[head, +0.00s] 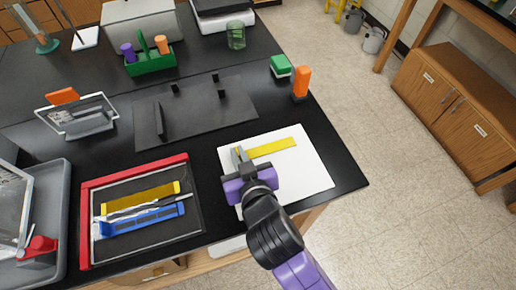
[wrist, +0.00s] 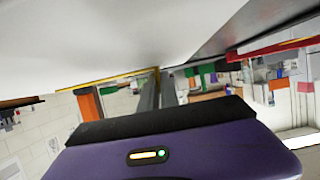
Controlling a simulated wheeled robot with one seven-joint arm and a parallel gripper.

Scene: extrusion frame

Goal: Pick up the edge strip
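The edge strip, a flat yellow bar (head: 272,148), lies on a white board (head: 306,176) near the front right of the black bench. My gripper (head: 240,155) points down at the strip's left end, which its fingers partly hide. In the wrist view the strip (wrist: 108,80) shows edge-on as a thin yellow line running to my fingertips (wrist: 157,74). The fingers are close together with a narrow gap. I cannot tell whether they press on the strip.
Left of the board is a red-edged tray (head: 86,222) with another yellow bar (head: 140,197) and a blue piece (head: 142,219). An orange-topped object (head: 301,82) and a green-and-white block (head: 281,66) stand behind the board.

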